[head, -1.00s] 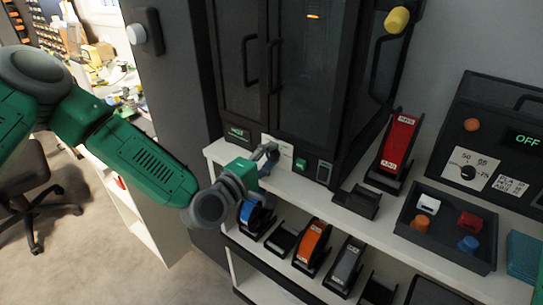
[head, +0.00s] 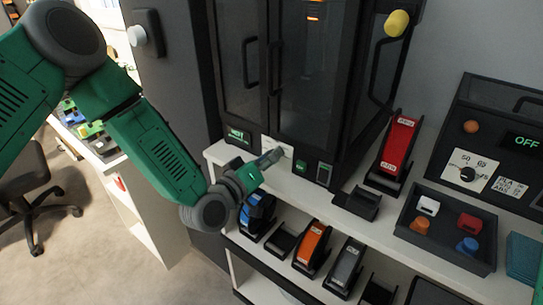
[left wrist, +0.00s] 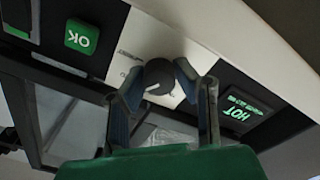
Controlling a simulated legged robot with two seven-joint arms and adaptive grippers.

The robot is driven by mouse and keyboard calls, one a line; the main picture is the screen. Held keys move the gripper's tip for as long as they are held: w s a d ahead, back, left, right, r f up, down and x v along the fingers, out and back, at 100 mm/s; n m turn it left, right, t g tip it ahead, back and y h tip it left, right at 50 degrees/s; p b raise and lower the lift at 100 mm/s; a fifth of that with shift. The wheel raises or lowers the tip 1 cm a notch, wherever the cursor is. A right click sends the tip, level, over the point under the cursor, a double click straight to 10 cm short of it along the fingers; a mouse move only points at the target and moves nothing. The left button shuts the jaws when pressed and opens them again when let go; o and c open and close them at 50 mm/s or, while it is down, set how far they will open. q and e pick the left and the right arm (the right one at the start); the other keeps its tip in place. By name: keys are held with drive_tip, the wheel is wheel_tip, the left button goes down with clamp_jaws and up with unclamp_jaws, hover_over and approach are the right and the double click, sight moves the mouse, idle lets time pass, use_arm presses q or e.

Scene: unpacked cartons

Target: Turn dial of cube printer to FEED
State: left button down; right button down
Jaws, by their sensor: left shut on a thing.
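The cube printer (head: 305,100) is the tall dark cabinet with glazed doors on the white shelf. Its dial (left wrist: 159,77) is a dark round knob with a white pointer line, on a white panel (left wrist: 130,55) at the printer's base. My left gripper (head: 272,157) reaches the panel from the left and hides the dial in the head view. In the left wrist view its two fingers (left wrist: 154,84) are shut on the dial, one on each side. The small print on the panel is too blurred to read. My right gripper is out of view.
A green OK button (left wrist: 81,37) and a green HOT display (left wrist: 240,112) flank the panel. A red spool holder (head: 398,145), a dark tray of colored pieces (head: 405,230) and a machine reading OFF (head: 525,141) stand to the right. Several spools sit on the lower shelf.

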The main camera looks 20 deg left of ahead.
use_arm(q)
drive_tip(key=shift+s+f+m, duration=0.3)
drive_tip(key=shift+f+m, duration=0.2)
drive_tip(key=shift+m, duration=0.5)
drive_tip(key=c, duration=1.3)
unclamp_jaws()
drive_tip(key=shift+o, duration=0.2)
drive_tip(key=shift+r, duration=0.2)
drive_tip(key=shift+a, duration=0.1)
drive_tip(key=v, duration=1.1)
drive_tip(key=shift+s+a, duration=0.15)
drive_tip(key=shift+s, duration=0.25)
